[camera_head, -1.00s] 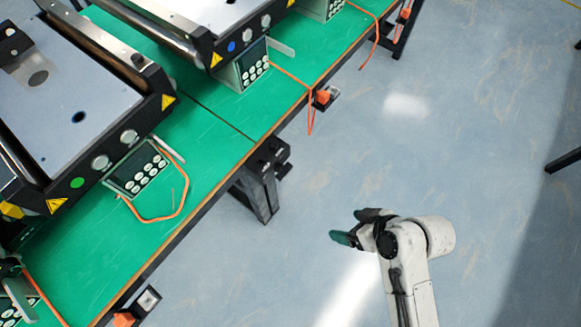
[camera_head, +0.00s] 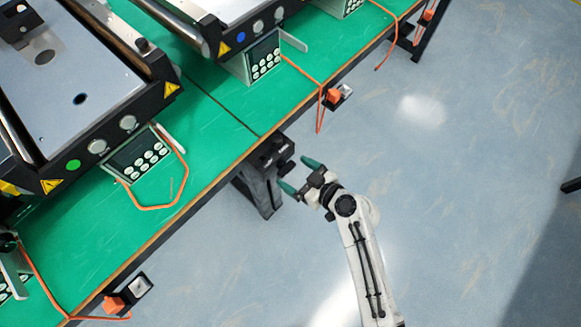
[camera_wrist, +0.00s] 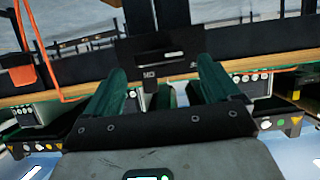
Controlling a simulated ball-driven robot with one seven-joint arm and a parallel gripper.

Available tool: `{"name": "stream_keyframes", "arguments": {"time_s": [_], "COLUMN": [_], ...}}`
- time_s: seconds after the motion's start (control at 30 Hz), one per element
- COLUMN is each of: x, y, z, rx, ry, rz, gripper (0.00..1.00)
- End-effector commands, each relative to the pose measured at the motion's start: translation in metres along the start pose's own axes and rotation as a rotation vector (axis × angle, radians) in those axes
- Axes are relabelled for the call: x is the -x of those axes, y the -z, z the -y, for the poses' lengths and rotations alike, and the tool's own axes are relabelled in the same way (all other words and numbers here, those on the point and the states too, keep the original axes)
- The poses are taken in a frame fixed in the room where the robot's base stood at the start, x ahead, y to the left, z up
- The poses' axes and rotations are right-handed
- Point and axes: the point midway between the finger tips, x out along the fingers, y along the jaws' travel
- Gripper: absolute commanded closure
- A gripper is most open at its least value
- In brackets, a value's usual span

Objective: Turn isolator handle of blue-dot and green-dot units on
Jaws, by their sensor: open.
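The blue-dot unit (camera_head: 241,37) is at the top and the green-dot unit (camera_head: 73,164) at the left, both on the green table. An orange isolator handle (camera_head: 333,97) sits on the table's front edge near the blue-dot unit. Another orange handle (camera_head: 113,306) is on the edge at the lower left. I cannot tell whether either is on or off. My gripper (camera_head: 299,176) is open and empty, off the front edge between the two handles. Its green fingers also show in the wrist view (camera_wrist: 160,88), with an orange part (camera_wrist: 22,78) at the left.
A black table leg and bracket (camera_head: 274,150) are close to my fingertips. Orange cables (camera_head: 318,118) hang or lie along the edge. Control boxes (camera_head: 140,155) stand before the units. The pale floor (camera_head: 470,150) to the right is clear.

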Motion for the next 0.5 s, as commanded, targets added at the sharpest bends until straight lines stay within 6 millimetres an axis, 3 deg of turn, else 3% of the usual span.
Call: {"name": "stream_keyframes", "arguments": {"time_s": [0.2,0.5], "x": [-0.022,-0.027], "y": [0.000,0.000], "z": [0.000,0.000], "rx": [0.001,0.000], "ry": [0.001,0.000], "rz": [0.001,0.000], "gripper": [0.11,0.11]}}
